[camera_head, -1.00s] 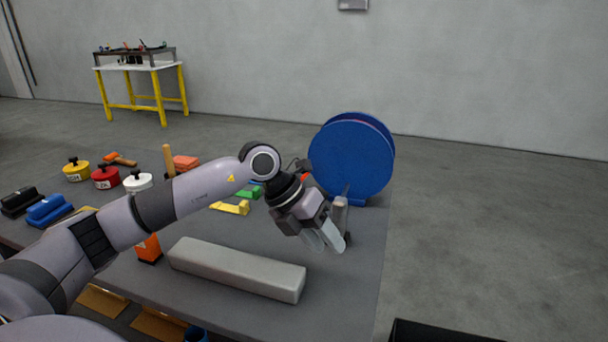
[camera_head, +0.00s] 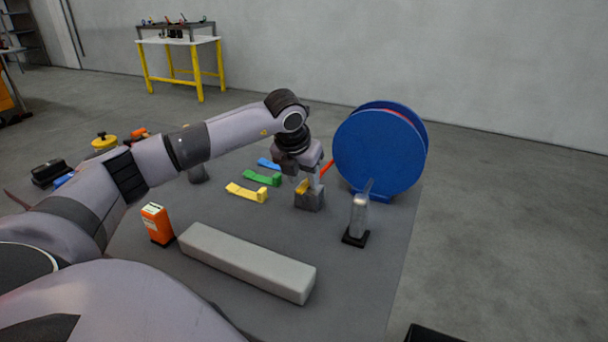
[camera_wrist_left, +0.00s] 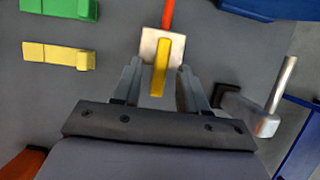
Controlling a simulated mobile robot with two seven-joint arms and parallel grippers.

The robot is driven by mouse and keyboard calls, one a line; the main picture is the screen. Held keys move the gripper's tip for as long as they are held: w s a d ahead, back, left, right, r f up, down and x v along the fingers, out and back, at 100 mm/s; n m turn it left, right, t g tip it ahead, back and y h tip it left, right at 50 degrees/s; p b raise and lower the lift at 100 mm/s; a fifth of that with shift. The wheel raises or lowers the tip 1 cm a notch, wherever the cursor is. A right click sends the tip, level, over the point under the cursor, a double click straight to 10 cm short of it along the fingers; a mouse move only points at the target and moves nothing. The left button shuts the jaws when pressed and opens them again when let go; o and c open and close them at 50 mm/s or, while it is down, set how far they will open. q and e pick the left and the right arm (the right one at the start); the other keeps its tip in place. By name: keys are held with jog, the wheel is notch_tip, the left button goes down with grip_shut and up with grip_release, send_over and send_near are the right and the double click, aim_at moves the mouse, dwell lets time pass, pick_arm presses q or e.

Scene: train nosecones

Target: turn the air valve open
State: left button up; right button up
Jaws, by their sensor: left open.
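The air valve (camera_head: 310,200) is a small grey block with a yellow lever (camera_head: 302,186). It stands on the dark table mat left of the blue reel, and a red hose runs from it. In the left wrist view the yellow lever (camera_wrist_left: 160,68) lies lengthwise over the pale valve body (camera_wrist_left: 149,48). My left gripper (camera_head: 311,182) points down at the valve. In the left wrist view its two fingers (camera_wrist_left: 160,86) are apart, with the lever's near end between them in the picture. Whether they touch it cannot be told. My right gripper is out of view.
A blue hose reel (camera_head: 378,150) stands close behind right. A silver upright piece on a black base (camera_head: 356,236) stands right of the valve. Yellow (camera_head: 246,192) and green (camera_head: 262,178) clips lie left. A long grey block (camera_head: 247,262) and an orange box (camera_head: 157,224) are nearer.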

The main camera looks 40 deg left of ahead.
pick_arm(q)
jog(key=shift+f, duration=0.1)
grip_shut()
jog(key=shift+w+d+n, duration=0.1)
jog(key=shift+n, duration=0.2)
jog(key=n+y, duration=0.1)
jog(key=n, duration=0.1)
jog(key=w+d+n+g, duration=0.1)
jog(key=n, duration=0.2)
jog(key=n+g+y, duration=0.1)
jog(key=n, duration=0.2)
jog(key=shift+w+d+y+b, duration=0.3)
jog(key=shift+d+b, duration=0.05)
jog(key=shift+b, duration=0.05)
jog(key=shift+w+n+g+p, duration=0.15)
jog(key=shift+w+n+g, duration=0.35)
jog(key=shift+n, duration=1.05)
jog(key=shift+w+n+g+p, duration=0.25)
jog(key=shift+n+g, duration=0.4)
jog(key=shift+n, duration=0.85)
jog(key=shift+w+n+g+p, duration=0.1)
jog(key=shift+w+n+g, duration=0.4)
jog(key=shift+n, duration=1.05)
